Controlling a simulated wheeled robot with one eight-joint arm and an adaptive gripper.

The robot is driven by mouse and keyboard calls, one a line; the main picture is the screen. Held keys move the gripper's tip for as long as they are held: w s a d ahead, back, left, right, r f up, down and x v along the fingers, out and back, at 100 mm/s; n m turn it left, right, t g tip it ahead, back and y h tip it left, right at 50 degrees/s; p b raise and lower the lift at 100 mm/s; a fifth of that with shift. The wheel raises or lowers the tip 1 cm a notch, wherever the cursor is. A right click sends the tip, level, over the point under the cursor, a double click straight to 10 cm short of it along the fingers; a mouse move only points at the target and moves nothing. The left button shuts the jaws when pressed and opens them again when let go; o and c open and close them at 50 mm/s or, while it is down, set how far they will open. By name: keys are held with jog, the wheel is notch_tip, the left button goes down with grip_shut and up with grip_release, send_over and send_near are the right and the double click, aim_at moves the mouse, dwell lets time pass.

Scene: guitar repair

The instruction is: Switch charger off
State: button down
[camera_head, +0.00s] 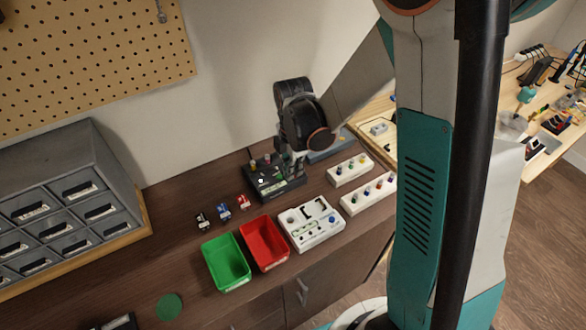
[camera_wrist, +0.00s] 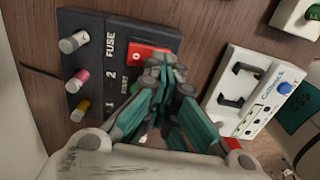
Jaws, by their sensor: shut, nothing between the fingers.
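A dark box marked "FUSE" (camera_wrist: 88,22), probably the charger, fills the left of the wrist view. In the head view the box (camera_head: 262,188) sits on the brown bench below my gripper. It has white, pink and yellow-capped knobs or fuses along one side. A red button or switch (camera_wrist: 140,50) with a white mark sits near its other edge. A green part beside "START" is mostly hidden by my fingers. My gripper (camera_wrist: 168,70) is shut and empty, its tips over or beside the red part; contact cannot be told.
A white device with black handles (camera_wrist: 238,84) stands close to the right of my fingers. Red (camera_head: 280,262) and green (camera_head: 226,284) bins stand at the bench front. White blocks with coloured knobs (camera_head: 350,170) lie to the right. Grey drawers (camera_head: 75,190) stand left.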

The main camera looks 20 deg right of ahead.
jog(key=shift+w+a+r, duration=0.15)
jog(key=shift+w+r, duration=0.15)
jog(key=shift+w, duration=0.45)
jog(key=shift+r, duration=0.1)
